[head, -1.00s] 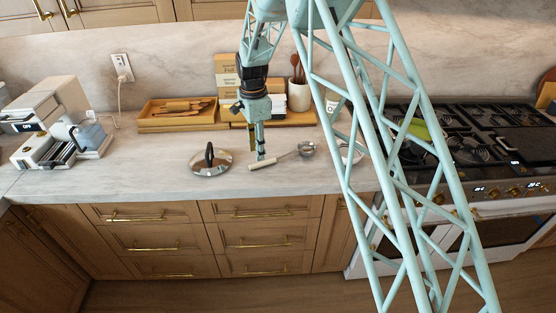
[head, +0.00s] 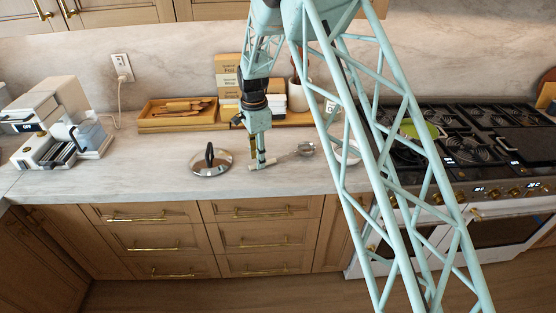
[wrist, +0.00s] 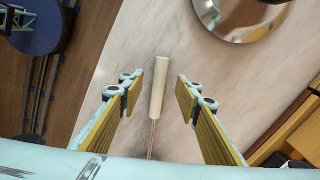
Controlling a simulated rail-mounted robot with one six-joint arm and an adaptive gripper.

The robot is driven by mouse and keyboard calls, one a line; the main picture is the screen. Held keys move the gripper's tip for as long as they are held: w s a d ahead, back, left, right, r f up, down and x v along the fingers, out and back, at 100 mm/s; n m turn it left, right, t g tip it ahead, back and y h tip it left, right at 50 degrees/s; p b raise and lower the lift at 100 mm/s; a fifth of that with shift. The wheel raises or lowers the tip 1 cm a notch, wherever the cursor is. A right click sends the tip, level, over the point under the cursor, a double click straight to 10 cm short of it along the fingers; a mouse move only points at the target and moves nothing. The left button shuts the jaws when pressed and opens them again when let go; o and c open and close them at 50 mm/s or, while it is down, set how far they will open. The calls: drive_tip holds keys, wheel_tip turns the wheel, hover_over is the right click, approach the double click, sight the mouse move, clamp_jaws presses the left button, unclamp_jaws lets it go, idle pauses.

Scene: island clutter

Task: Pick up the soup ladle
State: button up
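The soup ladle lies on the marble counter, with its round metal bowl (head: 305,149) to the right and its pale handle (head: 258,166) to the left. In the wrist view the pale handle (wrist: 159,88) lies between my two fingers, with the thin metal shank running down out of view. My gripper (head: 260,164) points down at the handle in the head view. In the wrist view my gripper (wrist: 158,92) is open, with a clear gap on both sides of the handle. I cannot tell the exact height of the fingertips above the counter.
A round metal lid (head: 211,162) with a black handle sits just left of the ladle. A wooden tray (head: 177,116) stands behind. A white bowl (head: 347,153) is partly hidden by my arm at the right. The stove (head: 490,150) lies further right.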

drive_tip(key=shift+f, duration=1.25)
drive_tip(key=shift+c, duration=0.6)
drive_tip(key=c, duration=0.9)
drive_tip(key=shift+r, duration=0.1)
drive_tip(key=shift+r, duration=1.75)
drive_tip(key=s+d, duration=0.2)
drive_tip(key=s, duration=0.5)
drive_tip(key=s+d+r+b, duration=0.1)
drive_tip(key=s+d, duration=0.2)
drive_tip(key=s, duration=0.5)
drive_tip(key=shift+d+r, duration=0.15)
drive_tip(key=shift+d, duration=0.05)
